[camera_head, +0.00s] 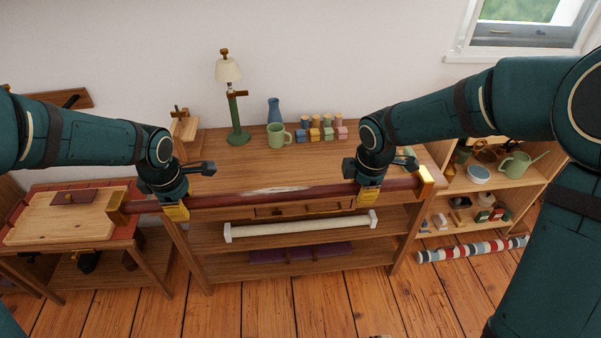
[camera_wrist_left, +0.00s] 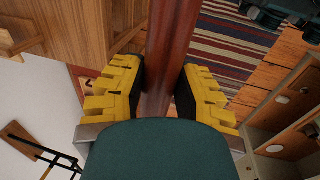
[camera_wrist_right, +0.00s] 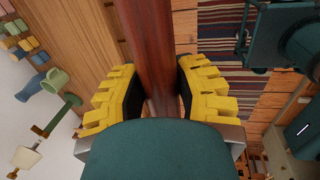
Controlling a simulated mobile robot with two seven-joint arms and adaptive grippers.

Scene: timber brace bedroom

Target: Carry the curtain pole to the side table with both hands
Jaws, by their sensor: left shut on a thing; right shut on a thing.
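The curtain pole (camera_head: 300,192) is a long dark red-brown bar with square brass-coloured ends. It lies crosswise before the front of a wooden shelf table (camera_head: 290,165), its right end slightly higher in the head view. My left gripper (camera_head: 176,211) is shut on it near its left end; the pole (camera_wrist_left: 172,45) runs between the yellow fingers in the left wrist view. My right gripper (camera_head: 369,197) is shut on it near its right end; the right wrist view shows the pole (camera_wrist_right: 152,45) between the fingers. I cannot tell which table is the side table.
A lamp (camera_head: 232,100), green mug (camera_head: 277,135), blue vase (camera_head: 273,108) and several small blocks (camera_head: 314,134) stand on the shelf table. A white roll (camera_head: 300,228) lies on its shelf. A low table with a board (camera_head: 60,217) is left; an open shelf (camera_head: 500,188) is right.

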